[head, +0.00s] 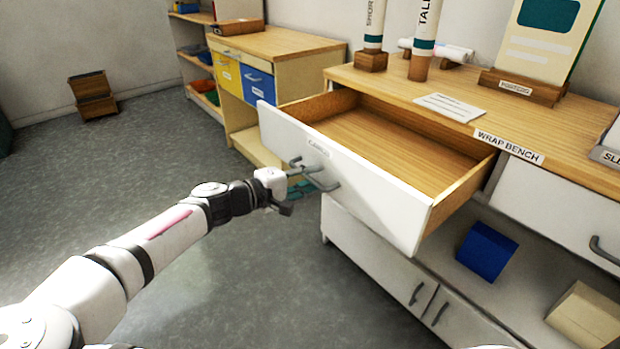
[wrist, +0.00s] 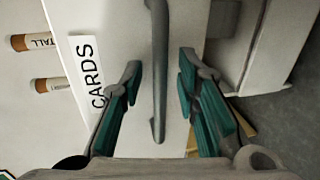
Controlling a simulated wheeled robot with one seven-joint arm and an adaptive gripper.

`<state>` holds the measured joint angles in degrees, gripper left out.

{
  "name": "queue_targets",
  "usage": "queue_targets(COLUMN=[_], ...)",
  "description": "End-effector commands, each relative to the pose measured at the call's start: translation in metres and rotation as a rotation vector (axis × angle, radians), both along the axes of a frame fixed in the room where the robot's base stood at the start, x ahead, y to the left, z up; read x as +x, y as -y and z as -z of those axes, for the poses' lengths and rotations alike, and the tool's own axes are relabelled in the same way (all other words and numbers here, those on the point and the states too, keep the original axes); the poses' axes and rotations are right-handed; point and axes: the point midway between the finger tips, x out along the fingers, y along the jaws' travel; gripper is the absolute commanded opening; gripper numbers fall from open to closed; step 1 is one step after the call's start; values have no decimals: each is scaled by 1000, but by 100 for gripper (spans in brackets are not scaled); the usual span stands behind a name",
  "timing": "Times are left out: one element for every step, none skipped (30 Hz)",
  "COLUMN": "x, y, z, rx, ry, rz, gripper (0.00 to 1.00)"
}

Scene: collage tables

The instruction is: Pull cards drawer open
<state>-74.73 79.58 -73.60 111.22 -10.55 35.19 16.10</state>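The cards drawer (head: 390,190) is a white-fronted wooden drawer under the wrap bench top. It is pulled far out, and the visible part of its inside is empty. Its grey bar handle (head: 322,180) sits on the front below a small label. In the wrist view the CARDS label (wrist: 88,72) is beside the handle (wrist: 158,75). My gripper (head: 293,185) is at the drawer front by the handle. In the wrist view my gripper (wrist: 160,82) is open, with a finger on each side of the handle and a gap on both sides.
The wrap bench (head: 590,155) holds tubes, a paper and a sign. A closed drawer (head: 550,205) is at right. A blue box (head: 487,250) stands on the shelf below. A wooden cabinet (head: 275,45) stands behind. Open grey floor (head: 110,170) lies left.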

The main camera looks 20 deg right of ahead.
Motion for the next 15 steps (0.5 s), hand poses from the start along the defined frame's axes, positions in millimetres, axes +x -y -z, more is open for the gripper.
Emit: queue_targets(x=[-1,-2,-4,-5,-7,-9,-11,-13,-16,-18,-21,-24,-25,-27,-29], y=[-5,-8,-13,-18,-23,-30,-36,-42,-50,-56,-61,-68,-74,-79,-84], z=[-1,-1,-2,-3,-5,-6,-7,-9,-10,-11,-13,-14,-15,-16,-18], rx=[1,1,1,2,2,4,3,3,3,3,3,3,3,2,2], ry=[0,0,0,0,0,1,0,0,0,0,0,-1,-1,0,-1], rz=[-3,-4,-4,-5,-6,-6,-7,-7,-7,-7,-6,-6,-6,-6,-5], gripper=[29,29,29,29,29,29,29,29,29,29,29,29,29,29,29])
